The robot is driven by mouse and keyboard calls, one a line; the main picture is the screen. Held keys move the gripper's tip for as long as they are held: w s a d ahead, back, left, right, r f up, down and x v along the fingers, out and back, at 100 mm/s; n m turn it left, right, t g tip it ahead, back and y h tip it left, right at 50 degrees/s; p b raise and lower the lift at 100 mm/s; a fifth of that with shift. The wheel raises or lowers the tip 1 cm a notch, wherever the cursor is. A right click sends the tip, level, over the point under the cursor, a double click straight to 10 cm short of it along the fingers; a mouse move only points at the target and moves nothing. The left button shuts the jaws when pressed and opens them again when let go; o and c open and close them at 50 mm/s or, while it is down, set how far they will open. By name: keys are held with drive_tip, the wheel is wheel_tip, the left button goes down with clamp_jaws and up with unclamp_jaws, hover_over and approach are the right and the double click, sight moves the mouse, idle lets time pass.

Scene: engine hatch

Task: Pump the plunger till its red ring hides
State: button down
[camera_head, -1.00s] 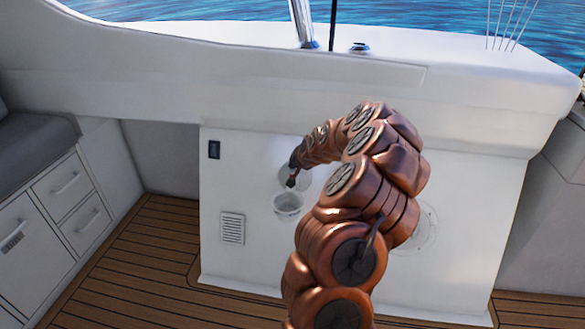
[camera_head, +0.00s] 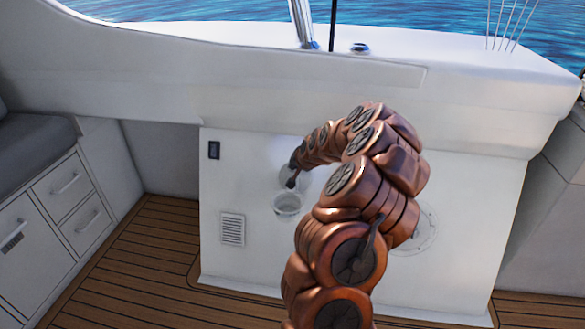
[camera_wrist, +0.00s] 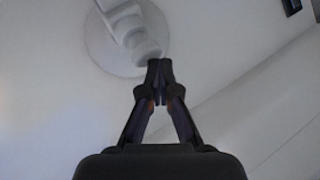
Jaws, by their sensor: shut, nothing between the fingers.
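My gripper (camera_head: 291,181) is shut and empty, in front of the white panel. In the wrist view its closed fingertips (camera_wrist: 160,72) are just beside the near end of a white fitting (camera_wrist: 138,38), which I take for the plunger. I cannot tell whether they touch it. The fitting stands out from a round pale plate (camera_wrist: 100,45). In the head view a white, cup-like round part (camera_head: 288,204) shows just below my fingertips. No red ring shows in either view.
The white panel (camera_head: 255,265) carries a dark switch (camera_head: 214,150), a vent grille (camera_head: 232,229) and a round hatch (camera_head: 425,228) partly behind my arm. Drawers (camera_head: 65,185) stand at the left. The wooden floor (camera_head: 140,260) in front of them is clear.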

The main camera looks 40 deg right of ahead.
sight(294, 171)
drive_tip(key=shift+r+p, duration=0.45)
drive_tip(key=shift+r, duration=0.85)
drive_tip(key=shift+r+p, duration=0.95)
drive_tip(key=shift+r, duration=1.55)
